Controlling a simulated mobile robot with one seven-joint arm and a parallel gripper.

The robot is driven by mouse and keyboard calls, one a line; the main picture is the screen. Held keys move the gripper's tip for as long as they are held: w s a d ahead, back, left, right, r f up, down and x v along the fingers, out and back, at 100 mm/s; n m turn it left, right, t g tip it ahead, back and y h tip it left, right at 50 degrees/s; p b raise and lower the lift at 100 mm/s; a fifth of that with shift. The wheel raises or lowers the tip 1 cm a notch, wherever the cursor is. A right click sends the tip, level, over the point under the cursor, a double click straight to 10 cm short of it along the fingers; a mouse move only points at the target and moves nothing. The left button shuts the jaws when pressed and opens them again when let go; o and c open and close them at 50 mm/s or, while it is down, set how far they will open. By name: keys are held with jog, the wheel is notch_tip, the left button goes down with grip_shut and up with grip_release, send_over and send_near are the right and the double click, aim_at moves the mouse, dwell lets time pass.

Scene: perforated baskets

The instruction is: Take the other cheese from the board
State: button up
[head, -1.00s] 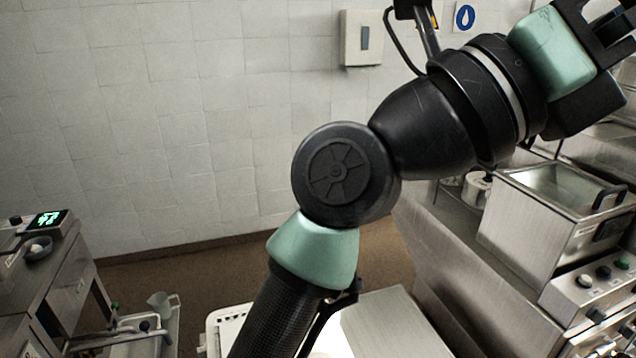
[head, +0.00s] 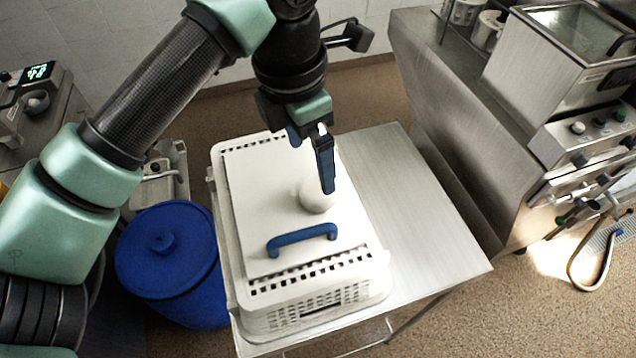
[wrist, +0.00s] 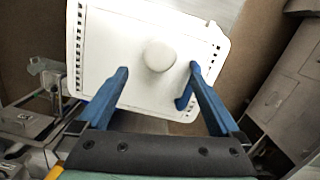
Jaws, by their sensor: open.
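One round white cheese (head: 316,198) sits on a white board (head: 262,190) with a blue handle (head: 302,238). The board lies on top of a white perforated basket (head: 318,306). My gripper (head: 312,178) is above the board, pointing down, and partly covers the cheese in the head view. In the wrist view the cheese (wrist: 158,55) lies beyond the fingertips and between their lines. My gripper (wrist: 158,70) is open and empty there, with its blue fingers apart. No second cheese shows on the board.
The basket stands on a steel table (head: 415,220) with clear room on its right. A blue lidded drum (head: 170,262) stands on the floor to the left. A steel counter with a fryer-like basin (head: 560,70) is at the right.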

aim_at(317, 188)
jog(key=shift+w+d+f+p, duration=0.15)
jog(key=shift+f+p, duration=0.4)
jog(key=shift+f, duration=0.85)
jog(key=shift+w+d+f+p, duration=0.15)
jog(key=shift+f+p, duration=0.35)
jog(key=shift+f, duration=0.95)
jog(key=shift+d+f+p, duration=0.15)
jog(key=shift+f+p, duration=0.4)
jog(key=shift+f, duration=0.85)
jog(key=c, duration=1.4)
